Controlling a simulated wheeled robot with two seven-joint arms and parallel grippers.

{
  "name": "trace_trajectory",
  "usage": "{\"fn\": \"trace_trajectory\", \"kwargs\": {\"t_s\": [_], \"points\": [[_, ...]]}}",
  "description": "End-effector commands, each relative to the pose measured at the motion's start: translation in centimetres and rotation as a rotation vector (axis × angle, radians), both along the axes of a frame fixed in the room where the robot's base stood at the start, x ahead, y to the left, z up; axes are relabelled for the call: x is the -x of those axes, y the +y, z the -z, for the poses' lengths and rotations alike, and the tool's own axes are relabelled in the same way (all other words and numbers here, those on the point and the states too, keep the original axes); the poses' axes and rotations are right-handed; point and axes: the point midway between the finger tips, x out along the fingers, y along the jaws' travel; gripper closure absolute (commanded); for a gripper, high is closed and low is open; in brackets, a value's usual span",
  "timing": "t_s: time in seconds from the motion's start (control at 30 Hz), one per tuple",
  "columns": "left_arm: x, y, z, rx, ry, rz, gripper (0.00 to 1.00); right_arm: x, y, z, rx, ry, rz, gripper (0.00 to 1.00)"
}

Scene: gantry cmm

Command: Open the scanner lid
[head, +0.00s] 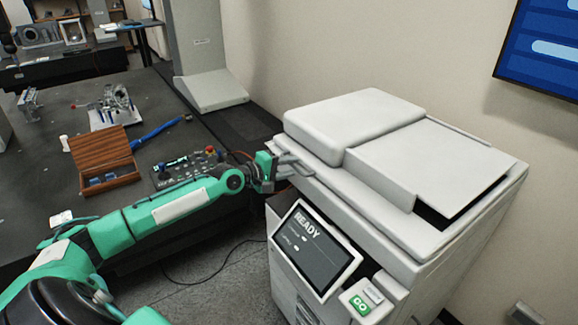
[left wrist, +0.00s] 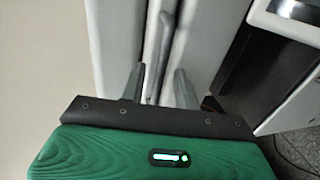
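The scanner (head: 400,270) is a large white copier on the right of the head view. Its lid (head: 385,170) lies flat and closed on top, with a raised rounded block at its back left. My left gripper (head: 292,162) is at the lid's left edge, near the back corner. In the left wrist view its two fingers (left wrist: 159,82) are apart, with a grey bar or lip (left wrist: 158,45) of the scanner running between or just beyond them. I cannot tell whether they touch it. My right gripper is out of view.
A tilted screen (head: 314,250) reading READY and a green GO button (head: 359,304) are on the scanner's front. A dark table (head: 50,200) at left holds an open wooden box (head: 102,158) and a control panel (head: 185,168). A wall stands behind the scanner.

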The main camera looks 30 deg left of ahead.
Motion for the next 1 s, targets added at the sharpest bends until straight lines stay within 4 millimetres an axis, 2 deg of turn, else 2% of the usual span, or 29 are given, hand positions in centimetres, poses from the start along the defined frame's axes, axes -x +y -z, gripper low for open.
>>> {"fn": "trace_trajectory", "kwargs": {"t_s": [0.37,0.5,0.53,0.83,1.0], "points": [[-0.3,-0.2,0.1,0.0,0.001,0.001,0.68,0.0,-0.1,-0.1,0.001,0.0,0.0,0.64],[-0.3,-0.1,0.1,0.0,0.001,0.0,0.96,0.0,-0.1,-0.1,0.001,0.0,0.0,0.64],[-0.3,-0.1,0.1,0.0,0.001,0.0,1.0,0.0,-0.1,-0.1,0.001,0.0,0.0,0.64],[-0.3,-0.1,-0.3,0.0,0.001,0.0,1.0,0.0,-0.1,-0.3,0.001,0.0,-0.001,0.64],[-0.4,0.3,-2.3,0.001,-0.003,-0.001,1.0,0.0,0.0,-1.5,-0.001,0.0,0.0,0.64]]}}
